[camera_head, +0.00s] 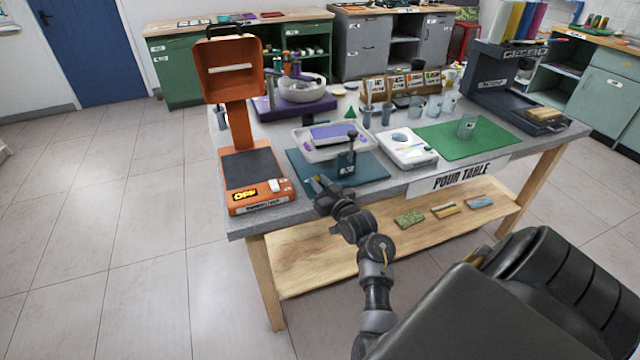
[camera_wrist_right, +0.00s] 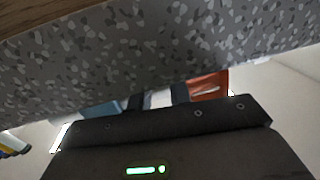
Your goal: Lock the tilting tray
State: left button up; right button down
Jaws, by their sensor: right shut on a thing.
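The tilting tray (camera_head: 302,150) is a white shallow tray on a teal base plate (camera_head: 373,170) near the front of the pour table. A dark upright bracket with a black handle (camera_head: 351,143) stands at its front right. My right gripper (camera_head: 317,185) is at the front left edge of the base plate, shut on a small part that its fingers mostly hide. In the right wrist view my gripper (camera_wrist_right: 158,99) shows its two dark fingers with something pale between them. I cannot tell whether the tray is level or locked. My left gripper is not in view.
An orange scale (camera_head: 262,205) stands close on the left. A white device (camera_head: 408,148) and a green mat (camera_head: 470,140) lie to the right. The speckled tabletop edge (camera_wrist_right: 160,55) is close in the wrist view. A wooden shelf (camera_head: 385,235) is below.

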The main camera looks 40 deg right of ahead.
jog(key=shift+r+n+y+p, duration=0.15)
jog(key=shift+n+y+p, duration=0.15)
jog(key=shift+n+y, duration=0.4)
jog(key=shift+w+n+y, duration=0.15)
jog(key=shift+n+y, duration=0.65)
jog(key=shift+y, duration=0.8)
jog(key=c, duration=1.3)
grip_release()
jog(key=shift+a, duration=0.1)
jog(key=shift+s+f, duration=0.2)
jog(key=shift+s, duration=0.15)
jog(key=s, duration=1)
jog(key=shift+d+r+b, duration=0.1)
jog(key=shift+d+b, duration=0.25)
jog(key=shift+d, duration=0.05)
